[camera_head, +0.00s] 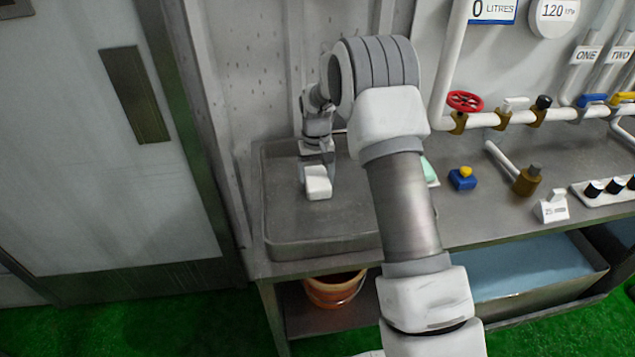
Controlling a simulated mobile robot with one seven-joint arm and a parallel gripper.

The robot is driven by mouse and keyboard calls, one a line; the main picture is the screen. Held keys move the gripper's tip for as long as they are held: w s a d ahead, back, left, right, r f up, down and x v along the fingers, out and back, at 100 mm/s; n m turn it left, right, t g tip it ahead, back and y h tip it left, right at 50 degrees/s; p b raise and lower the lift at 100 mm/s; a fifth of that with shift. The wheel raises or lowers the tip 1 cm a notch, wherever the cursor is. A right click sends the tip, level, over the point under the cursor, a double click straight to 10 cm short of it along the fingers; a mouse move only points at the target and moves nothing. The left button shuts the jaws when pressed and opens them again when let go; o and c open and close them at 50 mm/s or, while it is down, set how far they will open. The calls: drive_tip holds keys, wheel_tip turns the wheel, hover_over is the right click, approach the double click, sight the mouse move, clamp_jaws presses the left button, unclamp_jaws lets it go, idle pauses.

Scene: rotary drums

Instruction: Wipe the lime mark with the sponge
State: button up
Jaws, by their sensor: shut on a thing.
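My gripper (317,162) is at the end of my arm, over the left part of the grey metal tray-like basin (300,246) on the bench. It points down and is shut on a white block, the sponge (318,184). The sponge is low over the basin floor; I cannot tell whether it touches it. I cannot make out a lime mark on the visible surface. It may be hidden by my arm or the sponge.
A pale green item (430,172) is partly hidden behind my arm. To the right are a blue block with a yellow button (462,178), a brass-based lever (526,181), a small white sign (552,207) and a red valve wheel (465,101). An orange bucket (334,291) stands below.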

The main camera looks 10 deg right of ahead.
sight(319, 187)
drive_tip(key=shift+s+b, duration=0.4)
drive_tip(key=shift+s, duration=1.5)
drive_tip(key=shift+s+f+b, duration=0.2)
drive_tip(key=shift+s+b, duration=0.35)
drive_tip(key=shift+s, duration=2.15)
drive_tip(key=shift+s+r+b, duration=0.15)
drive_tip(key=shift+s, duration=1.25)
drive_tip(key=shift+s+r+b, duration=0.1)
drive_tip(key=shift+s+b, duration=0.05)
drive_tip(key=shift+s, duration=1.2)
drive_tip(key=shift+r, duration=0.15)
drive_tip(key=shift+r+p, duration=2.15)
drive_tip(key=shift+r, duration=0.75)
wheel_tip(319, 187, up, 3)
drive_tip(key=shift+p, duration=1.05)
